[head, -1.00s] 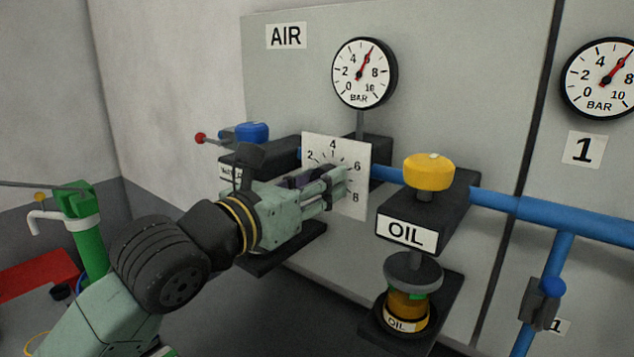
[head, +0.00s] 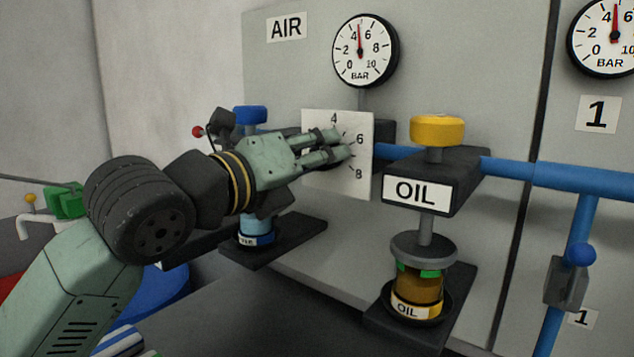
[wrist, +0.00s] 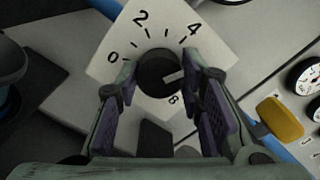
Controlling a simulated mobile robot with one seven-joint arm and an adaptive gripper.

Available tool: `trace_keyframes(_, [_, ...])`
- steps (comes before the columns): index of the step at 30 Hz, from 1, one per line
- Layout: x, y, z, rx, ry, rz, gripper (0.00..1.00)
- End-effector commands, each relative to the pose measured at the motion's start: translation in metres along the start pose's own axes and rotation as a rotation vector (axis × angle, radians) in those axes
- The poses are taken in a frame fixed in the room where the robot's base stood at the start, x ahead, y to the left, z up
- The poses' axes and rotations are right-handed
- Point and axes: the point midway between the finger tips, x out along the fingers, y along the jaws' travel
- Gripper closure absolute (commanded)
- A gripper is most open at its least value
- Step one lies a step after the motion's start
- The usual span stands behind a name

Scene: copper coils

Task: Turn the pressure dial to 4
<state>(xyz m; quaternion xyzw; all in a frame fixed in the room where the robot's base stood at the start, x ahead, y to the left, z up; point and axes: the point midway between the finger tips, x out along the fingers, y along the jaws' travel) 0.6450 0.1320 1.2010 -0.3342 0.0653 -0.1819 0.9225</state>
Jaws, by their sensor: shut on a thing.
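The pressure dial is a black round knob (wrist: 155,71) with a white pointer line, on a square white scale plate (wrist: 108,75). In the wrist view the pointer line aims right, between the 4 and the 8; a finger covers the 6. My gripper (wrist: 160,88) is shut on the knob, one finger on each side. In the head view my gripper (head: 342,143) covers the knob in front of the scale plate (head: 360,185). The AIR gauge (head: 365,51) above has its red needle nearly upright, between 4 and 6.
Right of the dial is the OIL unit with a yellow knob (head: 437,131) and a glass bowl (head: 420,288). A blue-capped unit (head: 251,114) stands left, behind my gripper. Blue pipe (head: 510,167) runs right. Another gauge (head: 606,38) sits above the sign 1.

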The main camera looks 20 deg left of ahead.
Motion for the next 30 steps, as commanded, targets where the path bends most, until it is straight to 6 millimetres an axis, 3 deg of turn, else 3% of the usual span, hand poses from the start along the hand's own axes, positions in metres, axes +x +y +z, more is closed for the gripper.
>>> trace_keyframes(15, [0.0006, 0.0016, -0.0032, -0.34, 0.003, 0.001, 0.94])
trace_keyframes(30, [0.0005, 0.0, -0.0013, -0.407, 0.004, 0.001, 0.94])
